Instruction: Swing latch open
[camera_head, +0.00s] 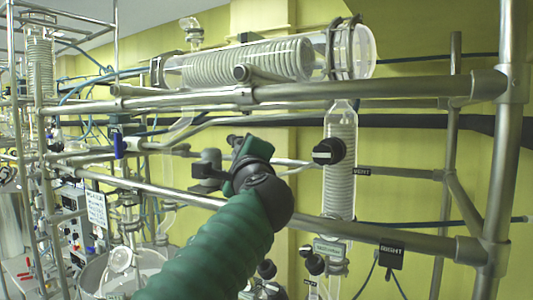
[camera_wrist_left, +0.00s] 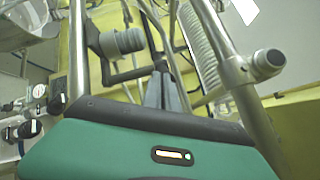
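The wrist view shows a grey cylindrical fitting (camera_wrist_left: 122,42) with a black bent bar (camera_wrist_left: 128,75), which looks like the latch. In the head view, the grey fitting (camera_head: 210,160) and its black parts stand just left of my left gripper (camera_head: 236,141). My left gripper is raised among the rails at the end of my green arm. In the wrist view, its two grey fingers (camera_wrist_left: 162,88) lie side by side and look shut. Their tips are close to the right end of the black bar; I cannot tell whether they touch it. My right gripper is not in view.
Metal rails (camera_head: 370,235) cross in front of and beside my arm. A horizontal glass coil condenser (camera_head: 245,65) lies above, and a vertical glass coil (camera_head: 341,185) stands to the right. Glassware crowds the left.

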